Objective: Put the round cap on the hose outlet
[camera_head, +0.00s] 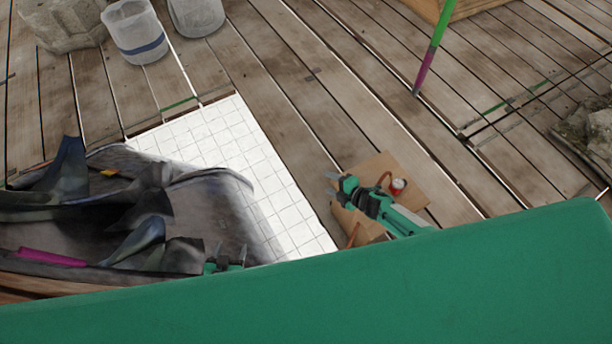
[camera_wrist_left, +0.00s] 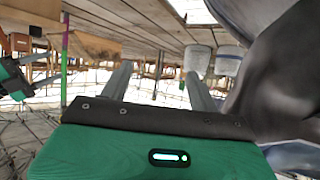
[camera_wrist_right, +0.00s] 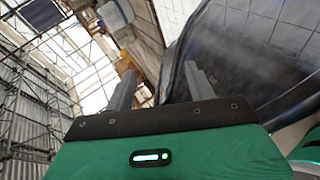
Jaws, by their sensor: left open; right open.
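A brown board (camera_head: 408,178) lies at centre right in the head view. A small round red and white piece (camera_head: 397,185) and curved copper-coloured tubing (camera_head: 384,178) show on it. I cannot tell which is the round cap or the hose outlet. My right gripper (camera_head: 331,184) is open over the board's left edge, pointing left, and its arm hides part of the board. My left gripper (camera_head: 230,250) is open and pointing up the picture, beside a dark draped heap (camera_head: 150,215). Both wrist views show empty jaws, the left one (camera_wrist_left: 158,72) and the right one (camera_wrist_right: 160,75).
A white gridded sheet (camera_head: 285,215) lies between the heap and the board. Two pale buckets (camera_head: 135,35) stand at the top left. A green and purple pole (camera_head: 431,50) rises at the upper right. My green body fills the bottom. The plank floor beyond is mostly clear.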

